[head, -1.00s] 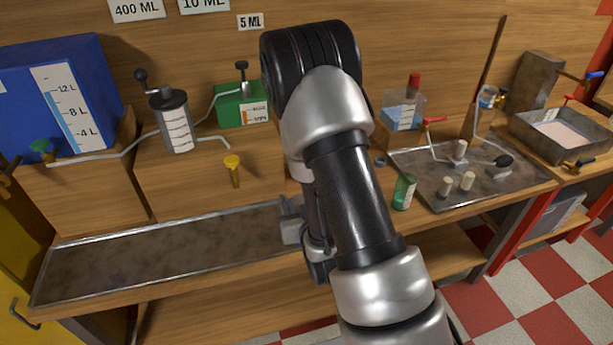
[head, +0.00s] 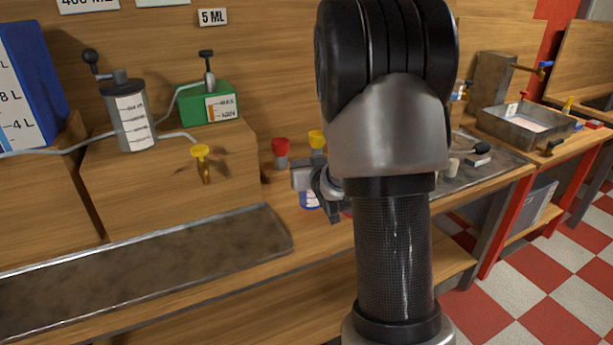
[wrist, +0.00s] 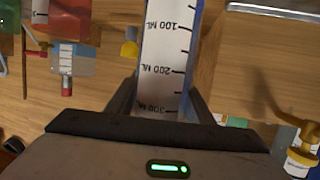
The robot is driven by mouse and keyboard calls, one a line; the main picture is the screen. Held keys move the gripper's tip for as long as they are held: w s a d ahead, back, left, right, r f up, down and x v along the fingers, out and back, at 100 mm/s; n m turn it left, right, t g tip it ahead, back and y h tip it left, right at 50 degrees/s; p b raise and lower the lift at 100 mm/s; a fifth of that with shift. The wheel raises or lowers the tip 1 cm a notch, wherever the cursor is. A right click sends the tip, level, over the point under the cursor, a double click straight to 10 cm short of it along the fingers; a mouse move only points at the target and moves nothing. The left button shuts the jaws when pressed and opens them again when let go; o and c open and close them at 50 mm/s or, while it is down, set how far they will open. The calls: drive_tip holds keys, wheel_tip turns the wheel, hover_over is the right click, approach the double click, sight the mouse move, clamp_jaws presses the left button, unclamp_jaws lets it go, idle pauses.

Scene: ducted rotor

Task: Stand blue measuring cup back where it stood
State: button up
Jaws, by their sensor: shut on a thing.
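The blue measuring cup (wrist: 165,60) is between the fingers of my gripper (wrist: 158,92) in the wrist view. Its white scale reads 100, 200 and 300 ML, upside down in that picture, with a blue edge beside it. In the head view my gripper (head: 322,188) is left of my forearm, over the bench. A small blue and white part of the cup (head: 309,200) shows below the fingers; the rest is hidden. I cannot tell whether the cup touches the bench.
A red-topped item (head: 281,150) and a yellow-topped item (head: 317,140) stand close behind my gripper. A yellow tap (head: 201,160) juts from the wooden block (head: 160,185) at left. A metal tray (head: 140,265) lies empty in front of it. My arm hides the bench's middle.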

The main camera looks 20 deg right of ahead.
wheel_tip(320, 180, down, 7)
drive_tip(key=b, duration=0.3)
drive_tip(key=shift+r, duration=0.2)
drive_tip(key=shift+f+b, duration=0.6)
drive_tip(key=shift+b, duration=0.15)
drive_tip(key=o, duration=1.4)
drive_tip(key=shift+c, duration=0.2)
drive_tip(key=shift+s, duration=0.1)
